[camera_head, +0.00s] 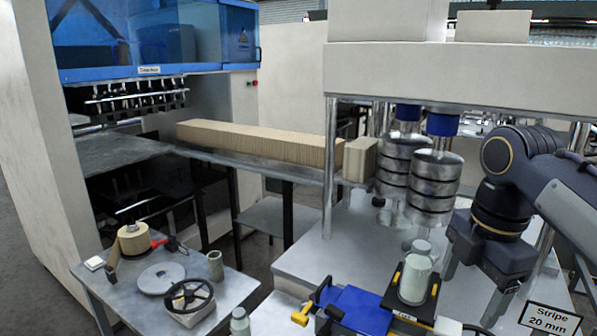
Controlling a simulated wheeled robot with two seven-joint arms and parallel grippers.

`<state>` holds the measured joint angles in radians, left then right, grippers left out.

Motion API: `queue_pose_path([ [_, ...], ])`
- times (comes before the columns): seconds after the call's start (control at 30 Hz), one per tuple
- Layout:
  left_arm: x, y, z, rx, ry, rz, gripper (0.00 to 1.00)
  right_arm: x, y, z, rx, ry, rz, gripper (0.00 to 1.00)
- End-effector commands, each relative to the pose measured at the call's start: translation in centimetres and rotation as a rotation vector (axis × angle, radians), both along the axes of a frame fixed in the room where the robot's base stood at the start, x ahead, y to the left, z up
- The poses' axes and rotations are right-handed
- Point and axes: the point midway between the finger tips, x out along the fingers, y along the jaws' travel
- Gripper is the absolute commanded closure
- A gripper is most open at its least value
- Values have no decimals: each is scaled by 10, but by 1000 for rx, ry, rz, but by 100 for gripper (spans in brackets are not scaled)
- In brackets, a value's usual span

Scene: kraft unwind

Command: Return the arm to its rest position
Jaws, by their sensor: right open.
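My right arm comes in from the right, dark blue and black. Its gripper (478,288) points down over the grey machine table, with its jaws apart and nothing seen between them. It is to the right of a pale grey-green jar (415,280) on a black and yellow holder (433,302). A gap shows between gripper and jar. My left arm and gripper are not in view.
Steel roller stacks (432,185) and a post stand close left of my right arm. A blue fixture (350,308) and a "Stripe 20 mm" sign (549,320) are in front. A side table (95,275) holds a tape roll (133,240) and a handwheel (190,296).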

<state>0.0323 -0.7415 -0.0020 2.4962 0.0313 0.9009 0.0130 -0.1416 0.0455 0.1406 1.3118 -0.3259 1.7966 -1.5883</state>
Motion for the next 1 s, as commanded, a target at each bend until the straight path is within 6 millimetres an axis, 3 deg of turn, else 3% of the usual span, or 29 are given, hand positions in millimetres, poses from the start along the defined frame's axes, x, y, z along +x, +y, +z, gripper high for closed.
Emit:
queue_pose_path([
  [0.17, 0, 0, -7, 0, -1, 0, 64, -22, -2, -27, 60, -38, -237, 26],
  [0.37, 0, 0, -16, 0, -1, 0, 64, -59, 2, -77, 194, -70, -641, 26],
  [0.6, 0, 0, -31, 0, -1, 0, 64, -120, 24, -176, 513, -26, -1403, 26],
  [0.7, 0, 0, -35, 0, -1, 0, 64, -136, 34, -206, 622, 18, -1637, 26],
  [0.83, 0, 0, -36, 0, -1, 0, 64, -146, 42, -226, 703, 60, -1804, 26],
  [1.0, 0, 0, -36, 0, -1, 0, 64, -148, 44, -231, 725, 73, -1851, 26],
])
